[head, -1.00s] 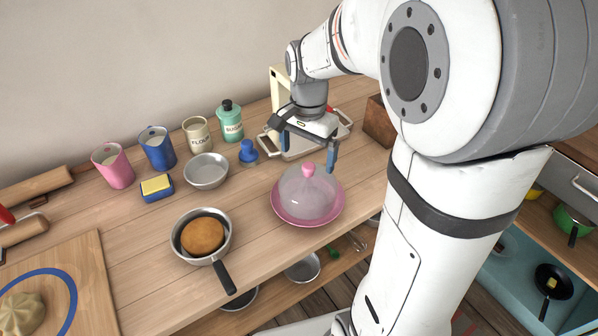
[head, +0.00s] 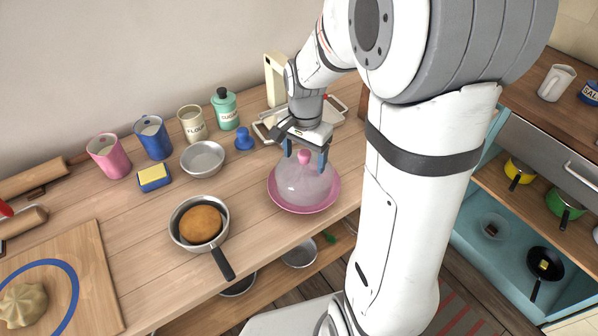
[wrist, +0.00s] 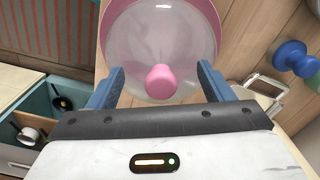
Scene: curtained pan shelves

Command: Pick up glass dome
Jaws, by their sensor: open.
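The glass dome (head: 300,186) is clear with a pink knob (head: 304,157) on top. It sits upright on a pink plate (head: 296,207) on the wooden counter. My gripper (head: 306,161) is open above the dome, with its blue fingers near the height of the knob. In the wrist view, the pink knob (wrist: 161,81) shows between the two fingers (wrist: 161,88), with a gap on each side. The clear dome (wrist: 150,40) and the pink plate rim (wrist: 214,18) show beyond it. Nothing is held.
A pan with a brown cake (head: 200,224) stands to the left, its handle toward the counter's front edge. A metal bowl (head: 203,158), a blue knobbed object (head: 244,139) and a tray (head: 335,110) are behind. Canisters and cups line the wall. Bare counter lies between pan and plate.

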